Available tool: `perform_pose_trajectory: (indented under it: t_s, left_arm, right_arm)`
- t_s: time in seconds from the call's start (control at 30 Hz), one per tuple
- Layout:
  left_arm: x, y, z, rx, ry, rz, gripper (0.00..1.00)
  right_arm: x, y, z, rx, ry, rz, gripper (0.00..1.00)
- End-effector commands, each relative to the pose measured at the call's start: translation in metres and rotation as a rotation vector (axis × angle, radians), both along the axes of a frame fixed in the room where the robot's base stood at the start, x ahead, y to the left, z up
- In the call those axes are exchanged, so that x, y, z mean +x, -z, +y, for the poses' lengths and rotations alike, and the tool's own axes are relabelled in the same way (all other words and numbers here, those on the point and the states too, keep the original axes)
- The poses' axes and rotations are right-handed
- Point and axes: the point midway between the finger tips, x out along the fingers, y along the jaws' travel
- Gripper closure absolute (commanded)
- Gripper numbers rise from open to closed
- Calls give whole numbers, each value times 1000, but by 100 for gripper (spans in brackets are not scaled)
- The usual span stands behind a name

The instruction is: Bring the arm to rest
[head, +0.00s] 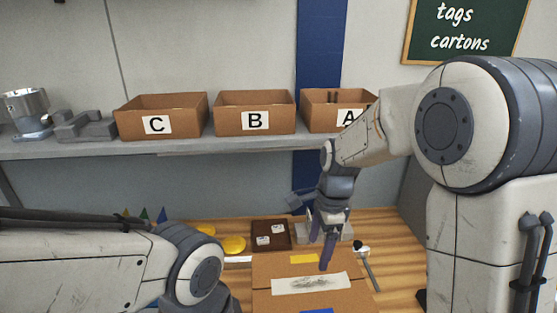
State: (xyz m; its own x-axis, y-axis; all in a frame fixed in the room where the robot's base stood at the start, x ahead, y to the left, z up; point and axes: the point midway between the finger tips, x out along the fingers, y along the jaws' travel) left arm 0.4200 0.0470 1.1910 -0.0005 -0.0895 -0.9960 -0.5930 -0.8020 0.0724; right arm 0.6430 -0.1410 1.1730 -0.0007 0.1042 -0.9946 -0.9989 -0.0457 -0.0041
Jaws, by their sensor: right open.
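My right gripper (322,250) hangs down with its dark fingers over the back part of a brown cardboard carton (264,271) on the wooden table. Its fingers are apart and nothing shows between them. I cannot tell whether they touch the carton. My right arm comes in from the right side. My left arm lies across the lower left, and its gripper is out of the picture.
Cartons marked C (127,127), B (226,122) and A (318,110) stand on a grey shelf (190,142). On the table are a dark tray (270,227) with white pieces, yellow discs (233,246) and a rod-like tool (369,265). Bare wood shows at right.

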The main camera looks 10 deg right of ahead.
Motion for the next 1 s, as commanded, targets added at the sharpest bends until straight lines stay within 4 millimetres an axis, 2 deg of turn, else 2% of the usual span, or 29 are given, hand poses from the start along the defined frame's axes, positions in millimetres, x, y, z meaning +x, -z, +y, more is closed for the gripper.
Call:
perform_pose_trajectory:
  t_s: [0.07, 0.17, 0.3, 0.4, 0.5, 0.6, 0.73, 0.93, 0.97, 1.0]
  left_arm:
    - [0, 6, 0, 0, 0, 0, 100]
    - [0, 15, 0, 0, 0, 0, 100]
    - [0, 28, 0, 0, 0, 0, 100]
    - [0, 37, 0, 0, 0, 0, 100]
    - [0, 43, 0, 0, 1, 0, 100]
    - [0, 46, 0, 0, 1, 0, 100]
    - [0, 48, 0, 0, 1, 0, 100]
    - [0, 47, 0, 0, 1, 0, 100]
    - [0, 47, 0, 0, 1, 0, 100]
    - [0, 47, 0, 0, 1, 0, 100]
  right_arm:
    - [-14, 0, 15, -2, -139, -15, 10]
    - [-45, 1, 43, -6, -449, -46, 10]
    - [-107, 5, 77, -9, -1017, -101, 10]
    - [-149, 12, 90, -9, -1408, -140, 10]
    - [-183, 19, 94, -9, -1735, -171, 10]
    - [-207, 25, 94, -9, -1967, -193, 10]
    - [-221, 29, 93, -8, -2124, -209, 10]
    - [-223, 29, 93, -7, -2156, -209, 10]
    - [-223, 29, 93, -7, -2155, -210, 14]
    - [-223, 29, 93, -7, -2154, -210, 29]
